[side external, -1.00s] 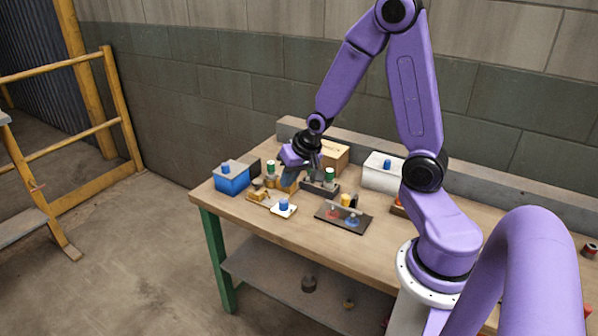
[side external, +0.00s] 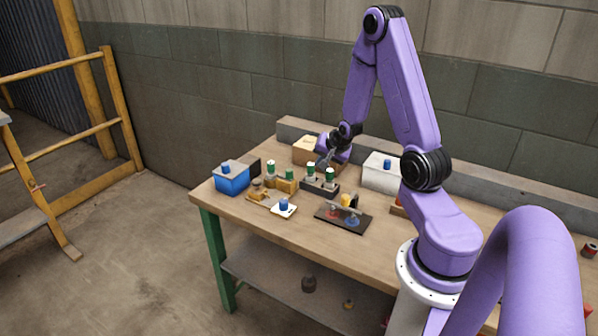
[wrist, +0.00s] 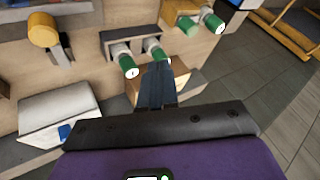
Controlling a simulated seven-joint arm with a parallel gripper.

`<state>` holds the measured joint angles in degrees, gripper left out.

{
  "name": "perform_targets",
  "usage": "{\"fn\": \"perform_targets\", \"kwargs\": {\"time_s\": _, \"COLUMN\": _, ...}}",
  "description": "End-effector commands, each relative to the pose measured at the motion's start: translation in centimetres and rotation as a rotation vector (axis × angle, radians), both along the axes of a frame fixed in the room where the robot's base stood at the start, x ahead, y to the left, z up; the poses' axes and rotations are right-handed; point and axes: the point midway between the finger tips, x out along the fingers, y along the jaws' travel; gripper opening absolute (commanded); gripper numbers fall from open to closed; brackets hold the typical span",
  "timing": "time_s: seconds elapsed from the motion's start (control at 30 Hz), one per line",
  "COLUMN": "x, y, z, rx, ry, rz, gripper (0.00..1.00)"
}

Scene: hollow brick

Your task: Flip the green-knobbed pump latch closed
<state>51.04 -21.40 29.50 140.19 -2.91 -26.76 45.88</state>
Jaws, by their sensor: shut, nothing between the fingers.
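Two green knobs (side external: 311,171) (side external: 330,174) stand on a dark block (side external: 320,189) mid-bench. Two more green knobs (side external: 271,167) (side external: 289,174) stand on a tan block (side external: 285,185) to its left. I cannot tell which is the pump latch. In the wrist view, the dark block's knobs (wrist: 128,65) (wrist: 157,52) lie just beyond my fingertips, and the tan block's knobs (wrist: 188,25) (wrist: 212,20) are farther up right. My gripper (side external: 323,163) is shut and empty, above and behind the dark block. Contact with a knob does not show.
A cardboard box (side external: 306,150) is behind my gripper. A white box (side external: 383,174) stands right; a blue box (side external: 232,182) stands left. In front are a white plate with a blue knob (side external: 284,204) and a black plate (side external: 326,214) with a yellow-knobbed piece (side external: 347,200). The front bench edge is clear.

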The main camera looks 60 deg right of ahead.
Motion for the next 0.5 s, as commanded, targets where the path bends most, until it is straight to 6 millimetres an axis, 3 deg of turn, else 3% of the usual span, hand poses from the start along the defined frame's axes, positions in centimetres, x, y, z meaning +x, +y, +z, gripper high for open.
{"fn": "perform_targets", "kwargs": {"time_s": 0.27, "x": 0.5, "y": -0.2, "z": -0.7, "rx": 0.001, "ry": 0.001, "rz": 0.002, "gripper": 0.0}}
{"fn": "perform_targets", "kwargs": {"time_s": 0.5, "x": 2.0, "y": -0.9, "z": -3.0, "rx": 0.002, "ry": 0.003, "rz": 0.004, "gripper": 0.0}}
